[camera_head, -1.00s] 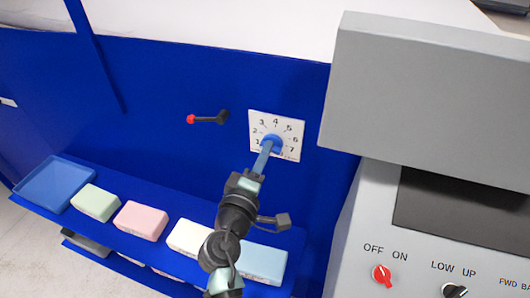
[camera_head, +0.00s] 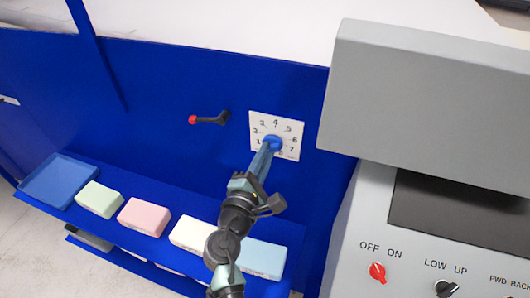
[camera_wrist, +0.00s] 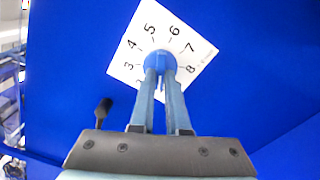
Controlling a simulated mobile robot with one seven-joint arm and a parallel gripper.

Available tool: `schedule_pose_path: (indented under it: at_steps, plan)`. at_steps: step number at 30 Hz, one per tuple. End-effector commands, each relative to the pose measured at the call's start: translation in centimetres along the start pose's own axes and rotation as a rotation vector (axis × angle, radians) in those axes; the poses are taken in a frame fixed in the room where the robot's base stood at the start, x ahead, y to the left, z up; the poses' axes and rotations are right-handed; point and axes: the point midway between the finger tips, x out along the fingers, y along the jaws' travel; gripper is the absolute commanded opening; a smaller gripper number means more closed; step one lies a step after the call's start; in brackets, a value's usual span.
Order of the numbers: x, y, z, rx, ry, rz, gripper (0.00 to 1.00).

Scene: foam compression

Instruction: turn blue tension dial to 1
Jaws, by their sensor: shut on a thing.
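The blue tension dial (camera_head: 273,143) is a round knob on a white square plate (camera_head: 289,152) with printed numbers, fixed to the blue panel. My gripper (camera_head: 268,149) reaches up to it from below, its fingers shut on the knob. In the wrist view, both blue-grey fingertips (camera_wrist: 160,75) close on the lower part of the dial (camera_wrist: 159,60). The plate (camera_wrist: 133,62) looks rotated in that view, with 3 to 8 readable. The fingers cover its lower part, and I cannot tell which number the dial points to.
A black lever with a red tip (camera_head: 208,119) sticks out left of the plate. A shelf below holds a blue tray (camera_head: 60,181) and several foam blocks, including a pink one (camera_head: 144,216). A grey machine (camera_head: 425,110) with switches stands to the right.

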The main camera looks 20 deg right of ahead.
Motion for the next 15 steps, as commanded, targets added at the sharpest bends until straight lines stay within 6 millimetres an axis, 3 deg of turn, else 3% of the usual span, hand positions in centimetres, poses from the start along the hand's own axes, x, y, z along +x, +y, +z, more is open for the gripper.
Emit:
schedule_pose_path:
  at_steps: [15]
  plan:
    - [-0.04,-0.12,-0.09,-0.037,0.002,-0.001,0.00]
